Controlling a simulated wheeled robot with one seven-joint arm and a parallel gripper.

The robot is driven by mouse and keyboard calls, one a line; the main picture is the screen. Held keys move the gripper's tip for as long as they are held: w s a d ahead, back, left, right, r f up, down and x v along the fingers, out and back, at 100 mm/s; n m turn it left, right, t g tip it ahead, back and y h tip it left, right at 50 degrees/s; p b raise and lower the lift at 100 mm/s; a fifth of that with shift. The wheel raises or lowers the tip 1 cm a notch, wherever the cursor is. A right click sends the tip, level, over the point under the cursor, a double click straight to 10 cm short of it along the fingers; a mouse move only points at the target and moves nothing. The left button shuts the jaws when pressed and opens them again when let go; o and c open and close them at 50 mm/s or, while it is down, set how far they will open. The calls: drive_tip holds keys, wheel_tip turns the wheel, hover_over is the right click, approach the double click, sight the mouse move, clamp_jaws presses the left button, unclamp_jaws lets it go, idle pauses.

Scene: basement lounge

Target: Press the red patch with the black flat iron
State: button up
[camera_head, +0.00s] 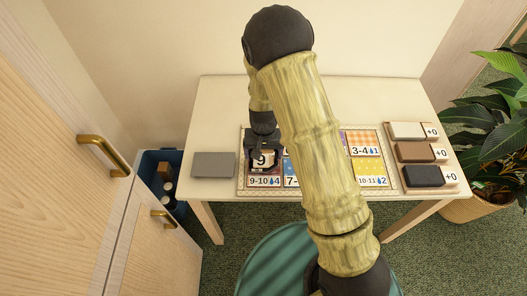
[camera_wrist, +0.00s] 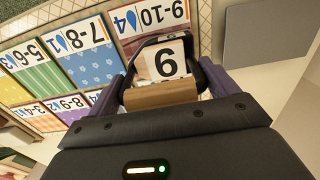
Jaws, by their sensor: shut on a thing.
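The black flat iron (camera_head: 264,161) has a dark rim, a white label reading "9" and a tan wooden handle. It also shows in the wrist view (camera_wrist: 168,62). My gripper (camera_wrist: 160,95) is shut on the wooden handle. The iron is over the red patch (camera_head: 264,182), labelled "9-10" with a drop and "4", at the left front of the patchwork. In the wrist view the red patch (camera_wrist: 125,42) is partly covered by the iron. I cannot tell whether the iron touches it.
A grey slab (camera_head: 213,165) lies left of the patchwork. White (camera_head: 406,131), brown (camera_head: 413,152) and black (camera_head: 422,176) blocks with "+0" tags line the table's right side. My arm hides the middle patches. A blue bin (camera_head: 153,165) stands left of the table, a plant at right.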

drive_tip(key=shift+f, duration=0.4)
idle(0.8)
drive_tip(key=shift+s+f, duration=0.15)
drive_tip(key=shift+s, duration=0.05)
idle(1.5)
drive_tip(key=shift+w+r+p, duration=0.2)
drive_tip(key=shift+r+p, duration=2.3)
drive_tip(key=shift+r, duration=0.65)
drive_tip(key=shift+f, duration=0.1)
